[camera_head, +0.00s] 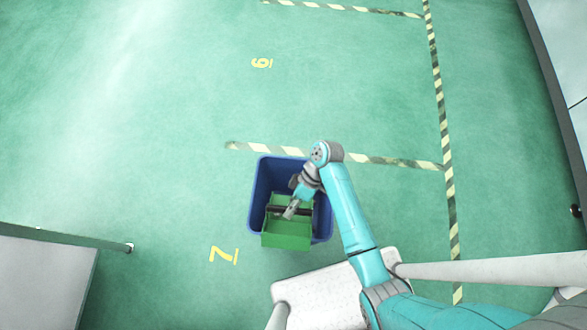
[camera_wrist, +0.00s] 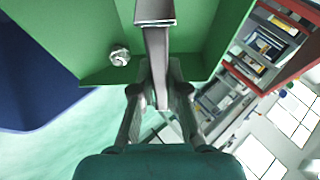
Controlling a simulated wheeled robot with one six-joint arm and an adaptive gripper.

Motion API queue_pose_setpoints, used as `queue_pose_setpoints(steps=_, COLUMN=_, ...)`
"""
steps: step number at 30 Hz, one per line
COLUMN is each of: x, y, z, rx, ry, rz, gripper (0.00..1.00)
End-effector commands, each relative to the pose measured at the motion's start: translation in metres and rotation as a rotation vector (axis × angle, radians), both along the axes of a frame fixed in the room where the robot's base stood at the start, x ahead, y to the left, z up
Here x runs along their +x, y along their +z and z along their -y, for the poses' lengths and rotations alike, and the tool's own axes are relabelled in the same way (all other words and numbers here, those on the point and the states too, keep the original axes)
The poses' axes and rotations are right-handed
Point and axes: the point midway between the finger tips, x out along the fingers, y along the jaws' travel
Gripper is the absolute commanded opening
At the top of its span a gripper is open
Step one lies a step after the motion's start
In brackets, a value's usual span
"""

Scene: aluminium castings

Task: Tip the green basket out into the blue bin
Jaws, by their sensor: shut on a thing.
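The green basket (camera_head: 288,240) is over the near part of the blue bin (camera_head: 256,200), which stands on the floor. My gripper (camera_head: 291,208) is shut on the basket's grey handle bar, which runs down the middle of the wrist view, where my fingers (camera_wrist: 160,95) close around it. The basket (camera_wrist: 85,25) fills the top of that view and looks tilted; I cannot tell by how much. One small silvery casting (camera_wrist: 120,55) shows against the basket's green inside. The bin (camera_wrist: 35,90) shows at the left. The inside of the bin is mostly hidden by basket and arm.
A white perforated surface (camera_head: 320,300) lies just in front of the bin. Yellow-black floor tape (camera_head: 395,162) runs behind it. A grey-white unit (camera_head: 40,280) stands at lower left. Shelving (camera_wrist: 265,50) shows at right in the wrist view. The floor left of the bin is clear.

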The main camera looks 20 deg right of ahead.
Motion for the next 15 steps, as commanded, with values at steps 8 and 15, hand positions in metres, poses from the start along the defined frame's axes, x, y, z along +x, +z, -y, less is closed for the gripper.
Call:
queue_pose_setpoints(steps=8, x=-0.001, y=0.029, z=-0.001, rx=-0.073, ry=0.002, rz=0.179, gripper=0.0)
queue_pose_setpoints(steps=15, x=-0.001, y=0.06, z=-0.001, rx=-0.155, ry=0.002, rz=0.376, gripper=0.0)
